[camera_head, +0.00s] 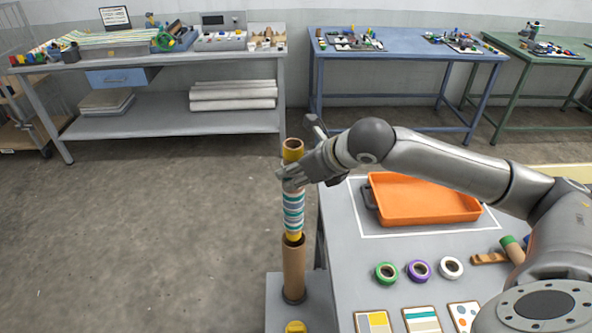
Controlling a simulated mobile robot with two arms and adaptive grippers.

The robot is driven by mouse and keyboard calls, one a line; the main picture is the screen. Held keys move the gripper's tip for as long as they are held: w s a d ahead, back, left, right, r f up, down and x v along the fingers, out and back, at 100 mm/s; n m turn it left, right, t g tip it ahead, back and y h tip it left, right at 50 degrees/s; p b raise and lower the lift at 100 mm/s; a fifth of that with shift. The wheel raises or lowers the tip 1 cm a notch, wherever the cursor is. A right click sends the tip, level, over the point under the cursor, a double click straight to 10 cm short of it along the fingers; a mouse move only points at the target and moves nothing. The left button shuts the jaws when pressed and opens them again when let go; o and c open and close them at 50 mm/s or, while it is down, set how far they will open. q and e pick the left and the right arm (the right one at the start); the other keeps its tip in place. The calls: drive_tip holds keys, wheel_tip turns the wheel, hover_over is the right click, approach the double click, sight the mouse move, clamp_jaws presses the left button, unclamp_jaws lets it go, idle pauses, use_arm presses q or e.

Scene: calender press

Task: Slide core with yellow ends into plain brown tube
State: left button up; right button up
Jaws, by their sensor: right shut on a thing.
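The core with yellow ends (294,208) stands nearly upright, with teal, white and grey bands between its ends. My right gripper (291,177) is shut on its upper part, below the upper end. The plain brown tube (294,270) stands upright directly below, in a dark ring on a grey surface. The core's lower yellow end is at the brown tube's open mouth and looks roughly in line with it. I cannot tell whether it is inside the rim. My left gripper is not in view.
An orange tray (424,199) lies on the grey table to the right. Green (386,272), purple (419,270) and white (451,267) tape rolls and several pattern cards (421,320) lie in front of it. A yellow round piece (296,327) is near the tube's base. Floor at left is clear.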

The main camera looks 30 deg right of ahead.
sight(300, 207)
drive_tip(key=shift+f, duration=0.15)
idle(0.5)
drive_tip(key=shift+f, duration=1.6)
drive_tip(key=shift+f, duration=0.1)
drive_tip(key=shift+f+b, duration=0.55)
drive_tip(key=shift+f, duration=1.3)
drive_tip(key=shift+f, duration=0.1)
drive_tip(key=shift+f+b, duration=0.5)
drive_tip(key=shift+f, duration=1.4)
drive_tip(key=o, duration=1.1)
